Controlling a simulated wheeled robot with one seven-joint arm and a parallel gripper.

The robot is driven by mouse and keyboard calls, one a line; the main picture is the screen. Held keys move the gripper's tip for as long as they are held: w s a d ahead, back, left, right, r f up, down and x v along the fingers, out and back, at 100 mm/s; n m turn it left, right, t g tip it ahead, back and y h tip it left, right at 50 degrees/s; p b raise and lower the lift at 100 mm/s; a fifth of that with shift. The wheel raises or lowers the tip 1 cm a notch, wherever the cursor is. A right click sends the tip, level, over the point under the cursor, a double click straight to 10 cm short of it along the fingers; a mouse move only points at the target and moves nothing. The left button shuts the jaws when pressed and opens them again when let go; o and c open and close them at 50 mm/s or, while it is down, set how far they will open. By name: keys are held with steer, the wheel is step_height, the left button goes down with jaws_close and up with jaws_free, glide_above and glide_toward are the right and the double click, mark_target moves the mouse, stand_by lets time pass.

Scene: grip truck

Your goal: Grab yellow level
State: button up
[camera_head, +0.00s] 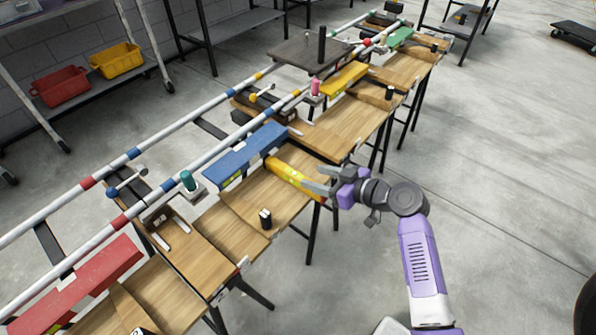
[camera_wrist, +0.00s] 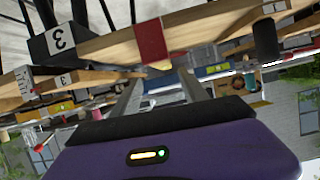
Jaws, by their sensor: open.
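The yellow level (camera_head: 292,176) lies on the wooden table top (camera_head: 262,193) in the head view, just in front of the blue block. Its near right end reaches the jaws of my gripper (camera_head: 318,179). My gripper is open at the table's right edge. From this angle I cannot tell whether the level's end is between the fingers. In the wrist view the two fingers of my gripper (camera_wrist: 161,88) are apart and point at the table edge.
A blue block (camera_head: 246,154), a yellow block (camera_head: 345,78) and a red block (camera_head: 75,287) sit along the row of tables. A small black cylinder (camera_head: 265,218) stands left of my gripper. White striped rails run behind.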

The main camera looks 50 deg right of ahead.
mark_target(299, 175)
steer(key=shift+a, duration=0.25)
steer(key=shift+w+f+n, duration=0.15)
steer(key=shift+n, duration=0.15)
steer(key=x, duration=0.7)
steer(key=shift+w+a+f, duration=0.15)
steer(key=shift+f, duration=0.05)
steer(key=shift+c, duration=0.2)
jaws_close()
